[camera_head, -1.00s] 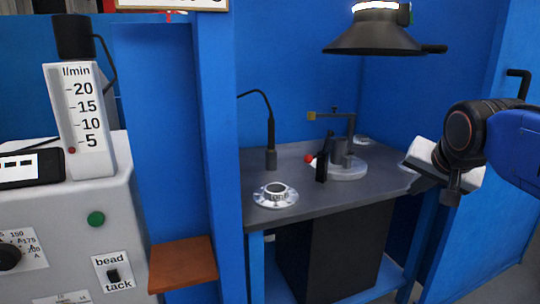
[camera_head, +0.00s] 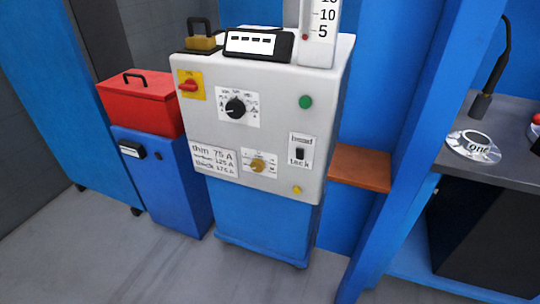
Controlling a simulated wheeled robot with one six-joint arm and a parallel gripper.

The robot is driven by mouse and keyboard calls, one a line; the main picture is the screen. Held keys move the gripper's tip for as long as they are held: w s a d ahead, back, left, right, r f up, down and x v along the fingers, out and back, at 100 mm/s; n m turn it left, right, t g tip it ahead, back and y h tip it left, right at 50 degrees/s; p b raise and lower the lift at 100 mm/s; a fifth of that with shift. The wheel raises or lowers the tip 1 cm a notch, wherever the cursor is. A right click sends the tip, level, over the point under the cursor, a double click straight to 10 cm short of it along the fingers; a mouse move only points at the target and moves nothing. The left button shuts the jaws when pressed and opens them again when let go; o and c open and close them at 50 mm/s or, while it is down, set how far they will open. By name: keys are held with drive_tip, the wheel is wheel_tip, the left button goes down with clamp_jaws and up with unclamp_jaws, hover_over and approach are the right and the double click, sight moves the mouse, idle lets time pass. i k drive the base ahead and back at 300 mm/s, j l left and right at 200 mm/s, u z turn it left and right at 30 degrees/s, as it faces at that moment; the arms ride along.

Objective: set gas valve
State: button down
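The flow gauge (camera_head: 319,32) stands at the back right on top of the grey welding machine (camera_head: 273,120). Its upper part is cut off by the frame; the 10 and 5 marks show, with a red ball (camera_head: 305,37) beside the 5. No part is labelled as the gas valve. The machine's front has a black dial knob (camera_head: 236,107), a brass knob (camera_head: 257,166), a small yellow knob (camera_head: 297,189), a green button (camera_head: 305,102), a bead/tack switch (camera_head: 300,154) and a red switch (camera_head: 188,86) on a yellow plate. My gripper is out of view.
A red box (camera_head: 142,104) sits on a blue cabinet (camera_head: 165,180) at left. A brown shelf (camera_head: 360,167) and blue post (camera_head: 408,130) stand right of the machine. A workbench (camera_head: 500,165) bears a round flanged part (camera_head: 474,145). The floor (camera_head: 180,275) in front is clear.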

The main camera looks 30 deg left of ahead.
sight(258, 164)
drive_tip(key=u, duration=1.25)
